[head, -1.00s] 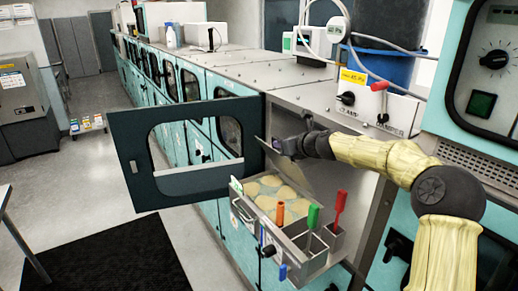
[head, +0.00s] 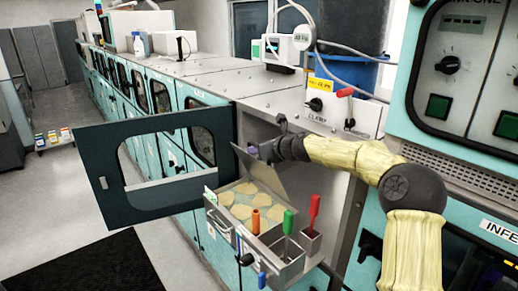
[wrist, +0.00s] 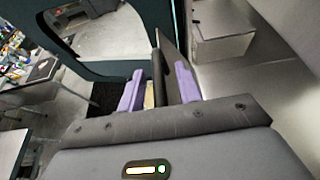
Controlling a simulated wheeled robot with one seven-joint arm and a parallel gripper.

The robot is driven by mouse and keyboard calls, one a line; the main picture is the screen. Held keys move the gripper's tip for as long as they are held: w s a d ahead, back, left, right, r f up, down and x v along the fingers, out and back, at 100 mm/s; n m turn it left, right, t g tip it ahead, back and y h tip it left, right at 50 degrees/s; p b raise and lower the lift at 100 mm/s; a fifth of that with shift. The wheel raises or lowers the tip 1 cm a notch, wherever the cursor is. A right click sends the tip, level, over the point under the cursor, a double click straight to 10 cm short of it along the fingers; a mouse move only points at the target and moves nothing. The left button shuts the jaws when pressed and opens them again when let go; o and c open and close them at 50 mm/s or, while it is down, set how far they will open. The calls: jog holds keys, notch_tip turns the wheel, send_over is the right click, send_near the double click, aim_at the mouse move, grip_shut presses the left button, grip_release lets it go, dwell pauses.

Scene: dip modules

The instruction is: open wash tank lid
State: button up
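The wash tank (head: 275,272) is an open metal box jutting from the machine's opening, with several pale flat pieces in its liquid. Its lid (head: 262,172) is a thin grey plate, raised and tilted above the tank's back side. My gripper (head: 254,151) is at the lid's upper edge, partly hidden behind it. In the wrist view, the purple fingers of my gripper (wrist: 160,88) are spread apart. The lid (wrist: 172,62) shows as a dark plate beside the right finger, with a gap to the left finger. Whether it touches the right finger is unclear.
A dark windowed door (head: 165,190) stands swung open left of the tank. Orange, green and red handles (head: 315,204) rise at the tank's front right. A control panel (head: 470,70) is at the right. A black mat (head: 85,265) lies on the floor.

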jog(key=shift+s+d, duration=0.1)
jog(key=shift+s, duration=0.05)
jog(key=b+v, duration=0.7)
jog(key=v, duration=1)
jog(key=shift+c, duration=0.2)
